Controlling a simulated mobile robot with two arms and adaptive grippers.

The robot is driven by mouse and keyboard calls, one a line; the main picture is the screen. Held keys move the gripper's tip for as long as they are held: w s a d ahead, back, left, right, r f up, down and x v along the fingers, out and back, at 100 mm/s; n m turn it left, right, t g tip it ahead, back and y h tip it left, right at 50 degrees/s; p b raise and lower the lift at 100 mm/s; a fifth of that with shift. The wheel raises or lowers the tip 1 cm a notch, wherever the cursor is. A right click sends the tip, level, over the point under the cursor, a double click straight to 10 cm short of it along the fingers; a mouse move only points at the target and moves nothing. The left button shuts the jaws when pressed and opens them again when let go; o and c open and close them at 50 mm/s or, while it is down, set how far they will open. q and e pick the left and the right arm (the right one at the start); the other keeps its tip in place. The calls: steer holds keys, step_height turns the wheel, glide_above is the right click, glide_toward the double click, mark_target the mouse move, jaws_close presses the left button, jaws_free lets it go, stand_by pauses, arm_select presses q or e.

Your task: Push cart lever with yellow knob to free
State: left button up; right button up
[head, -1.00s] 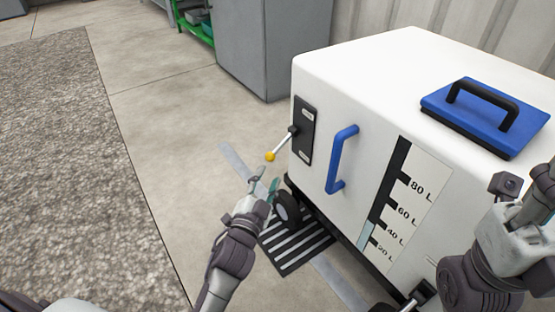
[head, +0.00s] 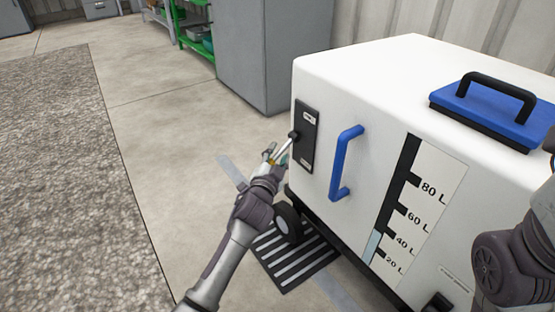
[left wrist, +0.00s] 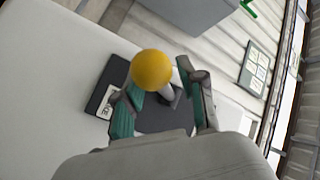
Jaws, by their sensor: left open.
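The white cart has a black lever plate (head: 306,137) on its side, with small labels at its top and bottom. The lever (head: 286,147) sticks out from the plate; its knob end is mostly hidden by my left gripper in the head view. My left gripper (head: 275,156) is open at the knob end of the lever. In the left wrist view the yellow knob (left wrist: 152,70) shows large between the open teal-padded fingers (left wrist: 160,108), with the lever plate behind it. I cannot tell whether a finger touches the knob. My right gripper is out of view.
The white cart (head: 375,80) has a blue side handle (head: 345,165) right of the lever plate and a blue lid (head: 490,112) on top. A wheel (head: 288,222) stands by a striped floor grate (head: 292,262). A grey cabinet (head: 272,50) stands behind. Floor at left is clear.

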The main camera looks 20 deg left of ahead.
arm_select(q)
steer(key=shift+w, duration=0.1)
jaws_close()
stand_by(0.3)
